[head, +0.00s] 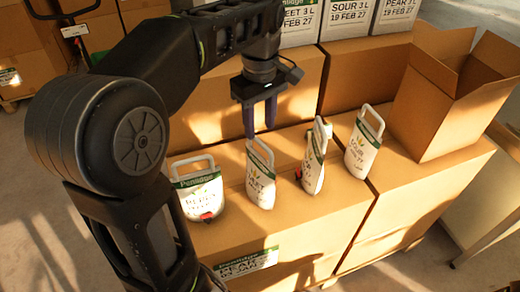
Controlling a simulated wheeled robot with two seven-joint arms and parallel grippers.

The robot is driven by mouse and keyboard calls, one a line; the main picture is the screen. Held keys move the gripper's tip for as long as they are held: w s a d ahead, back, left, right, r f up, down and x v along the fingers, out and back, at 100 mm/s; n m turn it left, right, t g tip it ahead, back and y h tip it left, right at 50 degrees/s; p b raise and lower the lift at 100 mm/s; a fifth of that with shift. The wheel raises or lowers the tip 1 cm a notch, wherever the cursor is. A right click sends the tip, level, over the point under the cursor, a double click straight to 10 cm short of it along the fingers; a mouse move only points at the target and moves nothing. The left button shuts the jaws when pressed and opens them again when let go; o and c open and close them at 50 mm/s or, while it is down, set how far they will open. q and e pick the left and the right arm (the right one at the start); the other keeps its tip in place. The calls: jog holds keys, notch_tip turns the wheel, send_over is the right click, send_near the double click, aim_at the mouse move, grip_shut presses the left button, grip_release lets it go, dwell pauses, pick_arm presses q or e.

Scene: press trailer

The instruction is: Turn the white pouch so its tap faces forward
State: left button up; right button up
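Several white pouches with green bands and loop handles stand in a row on cardboard boxes. The leftmost pouch (203,193) shows a red tap low on its front. The second pouch (260,183) is turned at an angle, and I see no tap on it. The third pouch (314,165) stands nearly edge-on, with a red tap on its left side. The rightmost pouch (361,150) shows its printed face; no tap is visible. My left gripper (261,130) points down, open and empty, above and just behind the second pouch. My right gripper is out of view.
The pouches stand on closed cardboard boxes (290,235). An open empty carton (445,100) stands at the right. More boxes and white labelled cartons (346,18) are stacked behind. A table edge (480,215) shows at the far right.

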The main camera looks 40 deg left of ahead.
aim_at(260, 141)
pick_arm(q)
notch_tip(260, 141, down, 7)
jog(key=b, duration=0.5)
jog(key=shift+w+f, duration=0.1)
jog(key=shift+f, duration=0.05)
jog(key=shift+c, duration=0.3)
grip_shut()
dwell(0.7)
jog(key=shift+r, duration=0.3)
dwell(0.4)
